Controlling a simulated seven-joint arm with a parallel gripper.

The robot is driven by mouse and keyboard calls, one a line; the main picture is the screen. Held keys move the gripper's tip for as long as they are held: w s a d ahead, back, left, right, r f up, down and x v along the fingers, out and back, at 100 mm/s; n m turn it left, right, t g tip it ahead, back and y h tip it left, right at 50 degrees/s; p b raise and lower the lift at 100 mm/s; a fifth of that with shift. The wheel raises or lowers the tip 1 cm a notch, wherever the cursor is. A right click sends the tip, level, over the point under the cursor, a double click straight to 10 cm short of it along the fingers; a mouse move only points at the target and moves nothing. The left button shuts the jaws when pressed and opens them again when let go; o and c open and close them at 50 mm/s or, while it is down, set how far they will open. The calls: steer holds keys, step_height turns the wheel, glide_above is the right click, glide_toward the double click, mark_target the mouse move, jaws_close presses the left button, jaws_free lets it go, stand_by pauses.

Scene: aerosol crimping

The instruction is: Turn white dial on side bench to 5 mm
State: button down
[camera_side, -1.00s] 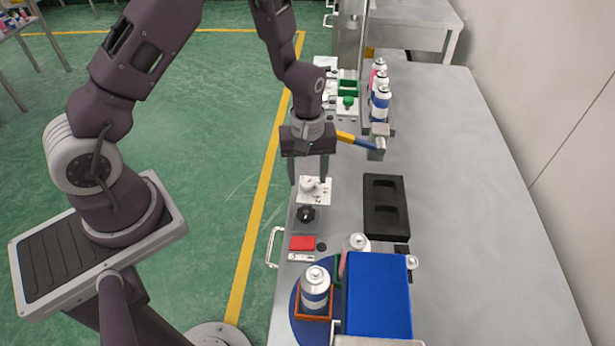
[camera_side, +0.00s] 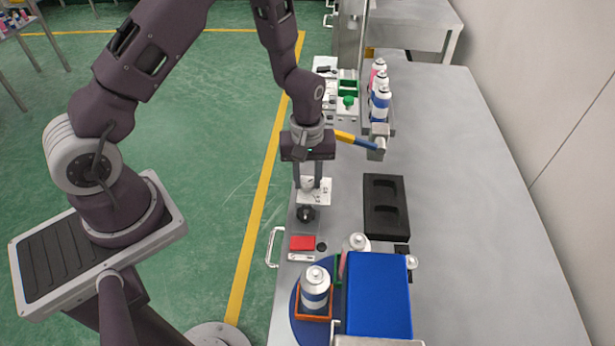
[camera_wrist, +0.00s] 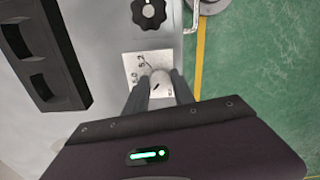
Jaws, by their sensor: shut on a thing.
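The white dial (camera_wrist: 161,84) sits on a square white plate with printed numbers (camera_wrist: 133,62) on the grey bench. In the side view the plate (camera_side: 318,197) lies just behind a black knob. My gripper (camera_wrist: 158,92) points down at the dial, with one finger on each side, and is shut on it. In the side view my gripper (camera_side: 308,185) stands right over the plate, and its fingers partly hide the dial. The dial's pointer and the exact setting are too small to read.
A black star knob (camera_side: 306,214) sits just in front of the plate. A black two-hollow tray (camera_side: 397,232) lies to the right. A red block (camera_side: 302,242), a blue box (camera_side: 378,295) and a can in an orange holder (camera_side: 315,285) are nearer. The bench's right side is clear.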

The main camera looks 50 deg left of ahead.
mark_target(307, 183)
steer(key=m, duration=0.4)
steer(key=shift+m, duration=0.3)
steer(key=shift+a+m, duration=0.1)
steer(key=shift+m, duration=2.2)
steer(key=c, duration=1.1)
jaws_free()
steer(key=shift+o, duration=0.2)
step_height(307, 183, up, 7)
steer(key=shift+r, duration=0.1)
steer(key=shift+r, duration=0.1)
